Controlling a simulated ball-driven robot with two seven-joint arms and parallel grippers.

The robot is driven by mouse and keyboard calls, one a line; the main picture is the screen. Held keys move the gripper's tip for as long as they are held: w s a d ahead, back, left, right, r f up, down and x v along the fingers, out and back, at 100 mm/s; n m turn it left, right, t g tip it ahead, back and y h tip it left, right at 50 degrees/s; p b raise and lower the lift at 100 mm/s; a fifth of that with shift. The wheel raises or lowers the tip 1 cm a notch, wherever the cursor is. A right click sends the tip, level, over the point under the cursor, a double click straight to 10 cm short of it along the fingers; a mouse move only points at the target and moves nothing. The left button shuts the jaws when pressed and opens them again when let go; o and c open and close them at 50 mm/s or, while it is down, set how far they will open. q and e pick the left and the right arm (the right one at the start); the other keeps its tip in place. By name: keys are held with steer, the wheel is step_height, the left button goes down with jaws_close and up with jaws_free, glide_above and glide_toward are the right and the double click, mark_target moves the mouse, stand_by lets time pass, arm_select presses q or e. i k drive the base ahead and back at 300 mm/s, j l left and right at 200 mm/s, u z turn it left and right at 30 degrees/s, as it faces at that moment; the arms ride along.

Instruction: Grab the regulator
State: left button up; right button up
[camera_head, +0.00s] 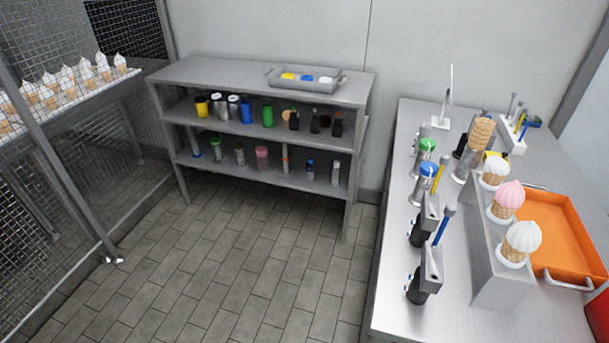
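I cannot tell for sure which object is the regulator. On the metal counter (385,318) at right, two black-and-grey devices (418,285) (422,228) stand near the left edge, with blue-tipped sticks beside them. Behind them stand a blue-topped container (428,170) and a green-topped container (427,146). Neither of my grippers shows in the head view.
A cone holder (492,285) carries several ice-cream cones beside an orange tray (575,240). A metal shelf unit (250,80) with jars and bottles stands at the back wall. Left, cones fill a rack (122,78) behind mesh. The tiled floor (250,260) between is clear.

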mark_target(310, 169)
steer(key=i+j+z, duration=0.15)
steer(key=j, duration=0.3)
steer(key=i+j+z, duration=0.15)
steer(key=j, duration=0.3)
steer(key=i+j+z, duration=0.2)
steer(key=j, duration=0.3)
steer(key=i+j+z, duration=0.5)
steer(key=i+j, duration=0.3)
steer(key=i, duration=0.05)
